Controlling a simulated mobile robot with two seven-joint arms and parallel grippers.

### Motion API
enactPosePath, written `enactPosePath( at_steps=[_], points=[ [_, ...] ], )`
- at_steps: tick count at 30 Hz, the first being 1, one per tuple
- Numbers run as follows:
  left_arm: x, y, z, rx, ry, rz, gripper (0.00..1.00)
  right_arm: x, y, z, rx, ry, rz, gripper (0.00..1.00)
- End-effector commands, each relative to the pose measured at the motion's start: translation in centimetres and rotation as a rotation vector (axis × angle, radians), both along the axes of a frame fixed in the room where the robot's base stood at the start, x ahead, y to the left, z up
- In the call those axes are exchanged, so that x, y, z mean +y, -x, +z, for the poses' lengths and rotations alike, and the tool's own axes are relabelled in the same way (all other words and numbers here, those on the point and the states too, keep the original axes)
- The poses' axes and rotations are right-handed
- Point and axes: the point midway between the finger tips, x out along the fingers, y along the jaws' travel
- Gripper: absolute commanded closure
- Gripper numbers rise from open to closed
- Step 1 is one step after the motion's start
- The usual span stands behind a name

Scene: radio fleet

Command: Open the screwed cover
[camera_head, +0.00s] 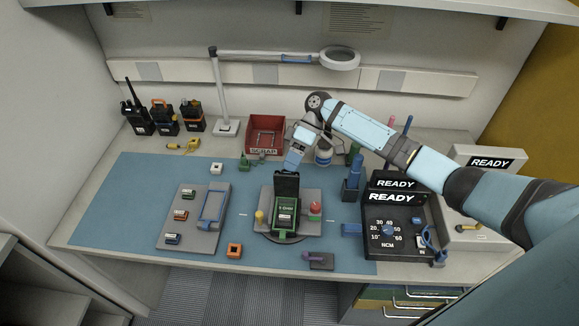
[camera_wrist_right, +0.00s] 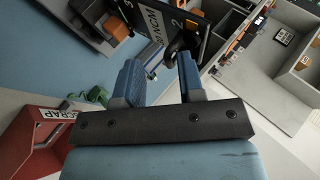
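A green radio unit (camera_head: 286,222) with a pale label sits in a grey fixture (camera_head: 308,226) on the blue mat. A black panel (camera_head: 287,187) stands up at its back edge; I cannot make out any screws. My right gripper (camera_head: 291,167) points down just above and behind this panel; I cannot tell if they touch. In the right wrist view its two blue fingers (camera_wrist_right: 160,80) stand apart with nothing clear held between them. My left gripper is not in view.
A red scrap bin (camera_head: 266,135) stands behind. A torque station (camera_head: 397,220) with READY screens is on the right. A grey tray (camera_head: 194,218) with small modules lies left. A purple-handled tool (camera_head: 313,257) is at the front. Several radios (camera_head: 164,118) stand back left.

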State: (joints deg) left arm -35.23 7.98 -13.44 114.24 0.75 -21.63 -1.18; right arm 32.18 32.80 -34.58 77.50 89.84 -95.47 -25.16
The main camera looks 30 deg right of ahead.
Motion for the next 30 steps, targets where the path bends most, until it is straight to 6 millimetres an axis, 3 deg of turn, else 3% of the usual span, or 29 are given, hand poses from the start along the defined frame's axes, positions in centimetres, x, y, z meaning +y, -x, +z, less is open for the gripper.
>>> enactPosePath(
  at_steps=[9,15,30],
  points=[
    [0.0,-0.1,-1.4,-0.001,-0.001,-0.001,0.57,-4.9,-2.3,5.3,-0.007,-0.001,0.000,0.66],
    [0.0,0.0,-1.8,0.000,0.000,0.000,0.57,-7.0,-3.3,7.8,-0.007,-0.003,0.002,0.66],
    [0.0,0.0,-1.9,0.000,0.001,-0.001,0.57,-7.8,-3.7,8.9,-0.007,-0.004,0.003,0.66]
  ],
)
